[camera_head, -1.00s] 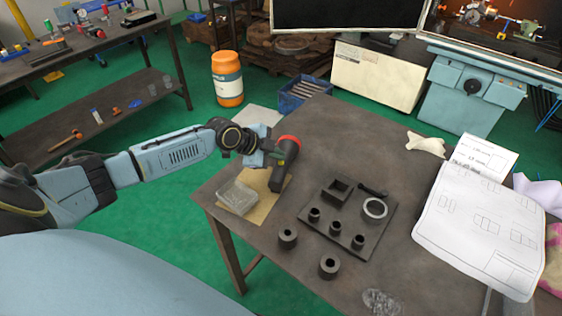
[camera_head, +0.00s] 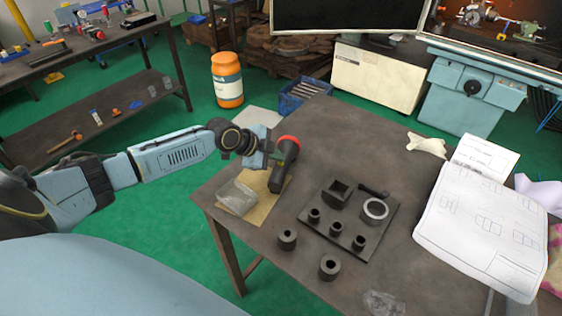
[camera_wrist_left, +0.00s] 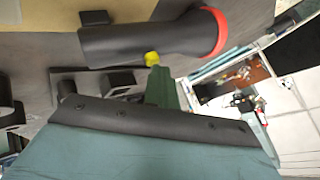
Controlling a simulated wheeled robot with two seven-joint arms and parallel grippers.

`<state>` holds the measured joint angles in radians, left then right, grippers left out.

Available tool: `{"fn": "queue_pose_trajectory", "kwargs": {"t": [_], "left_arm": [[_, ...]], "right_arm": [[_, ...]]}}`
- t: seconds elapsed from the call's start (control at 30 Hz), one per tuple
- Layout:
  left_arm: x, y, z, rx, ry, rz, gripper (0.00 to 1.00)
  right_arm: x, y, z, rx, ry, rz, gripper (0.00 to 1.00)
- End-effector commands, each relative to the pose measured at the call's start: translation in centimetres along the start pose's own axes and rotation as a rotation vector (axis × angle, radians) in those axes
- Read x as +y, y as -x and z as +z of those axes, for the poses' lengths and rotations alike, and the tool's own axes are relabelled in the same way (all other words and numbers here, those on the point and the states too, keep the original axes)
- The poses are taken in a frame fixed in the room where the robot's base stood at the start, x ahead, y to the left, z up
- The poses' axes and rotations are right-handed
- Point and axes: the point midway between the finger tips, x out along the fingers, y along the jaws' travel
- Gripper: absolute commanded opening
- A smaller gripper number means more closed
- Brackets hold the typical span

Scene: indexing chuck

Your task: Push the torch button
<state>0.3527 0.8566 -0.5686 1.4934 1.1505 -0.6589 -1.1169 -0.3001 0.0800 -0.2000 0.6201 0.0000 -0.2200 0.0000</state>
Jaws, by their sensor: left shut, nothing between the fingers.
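The torch (camera_head: 281,172) is dark with a red rim at its head. It is at the table's left side, by the brown sheet, its head toward the far side. In the left wrist view the torch (camera_wrist_left: 130,45) lies across the top, its red rim to the right. Its yellow button (camera_wrist_left: 151,58) shows on the side facing my gripper. My left gripper (camera_head: 272,157) is beside the torch, shut and empty. In the wrist view its green fingertip (camera_wrist_left: 157,72) is right at the button; I cannot tell whether they touch. My right gripper is not in view.
A clear bag (camera_head: 237,198) lies on the brown sheet (camera_head: 262,208) near the torch. A dark plate (camera_head: 328,222) with several metal parts is to the right. Two loose cylinders (camera_head: 287,239) stand in front of it. Drawings (camera_head: 480,230) cover the right side. The table's far middle is clear.

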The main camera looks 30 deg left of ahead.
Motion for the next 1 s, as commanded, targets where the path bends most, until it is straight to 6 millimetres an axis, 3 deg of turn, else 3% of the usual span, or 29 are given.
{"fn": "queue_pose_trajectory", "kwargs": {"t": [0.27, 0.8, 1.0], "left_arm": [[-0.1, 0.2, -0.1, -0.001, 0.000, 0.002, 0.00], [-2.9, 3.9, -2.8, 0.001, -0.001, -0.003, 0.00], [-3.2, 4.3, -3.1, 0.001, -0.001, -0.002, 0.00]], "right_arm": [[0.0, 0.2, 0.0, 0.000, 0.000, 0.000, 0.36], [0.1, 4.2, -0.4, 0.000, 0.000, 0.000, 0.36], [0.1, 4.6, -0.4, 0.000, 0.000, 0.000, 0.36]]}}
